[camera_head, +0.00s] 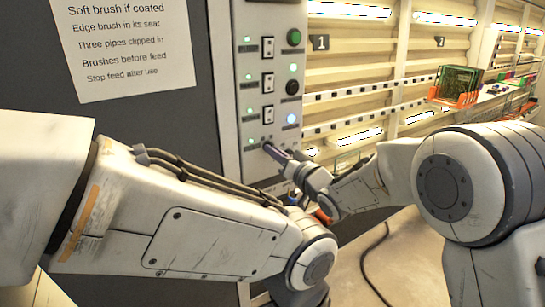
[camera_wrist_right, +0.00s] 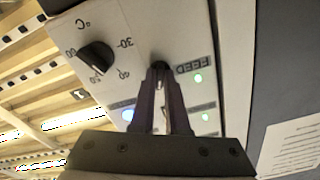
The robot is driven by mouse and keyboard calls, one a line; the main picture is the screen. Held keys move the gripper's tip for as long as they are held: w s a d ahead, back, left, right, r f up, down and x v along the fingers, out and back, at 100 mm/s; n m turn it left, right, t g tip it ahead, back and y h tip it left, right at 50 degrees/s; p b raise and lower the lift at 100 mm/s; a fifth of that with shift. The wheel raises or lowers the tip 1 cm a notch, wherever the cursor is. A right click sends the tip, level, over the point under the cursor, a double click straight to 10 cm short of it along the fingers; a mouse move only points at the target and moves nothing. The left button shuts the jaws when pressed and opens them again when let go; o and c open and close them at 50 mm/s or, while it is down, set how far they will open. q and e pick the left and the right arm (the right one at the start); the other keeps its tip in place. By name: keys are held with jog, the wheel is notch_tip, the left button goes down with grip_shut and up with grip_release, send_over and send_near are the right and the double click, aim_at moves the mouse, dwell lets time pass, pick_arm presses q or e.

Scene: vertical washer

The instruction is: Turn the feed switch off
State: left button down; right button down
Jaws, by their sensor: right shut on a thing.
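The feed switch (camera_wrist_right: 160,66) is a small dark knob or lever on the pale control panel, beside the printed FEED label (camera_wrist_right: 193,68) in the right wrist view. My right gripper (camera_wrist_right: 160,72) is shut on it, with two dark purple fingers on either side. The fingers cover most of the switch, so its position is hard to read. A green lamp (camera_wrist_right: 198,78) by the label is lit. In the head view my right gripper (camera_head: 275,153) meets the panel's lower part and hides the switch. My left arm crosses the foreground; its gripper is not visible.
The control panel (camera_head: 262,20) also carries several rocker switches, lit green lamps and a black temperature dial (camera_wrist_right: 96,56). A paper notice (camera_head: 125,45) is on the dark cabinet wall. An orange rack with a green board (camera_head: 458,82) stands at right.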

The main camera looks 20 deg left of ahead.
jog(key=shift+w+d+f+n+b, duration=0.1)
jog(key=shift+n+b, duration=2.55)
jog(key=shift+b, duration=0.3)
jog(key=shift+d+f+n+b, duration=0.1)
jog(key=shift+n+b, duration=2.55)
jog(key=shift+b, duration=0.25)
jog(key=c, duration=0.9)
grip_release()
jog(key=shift+d+r, duration=0.1)
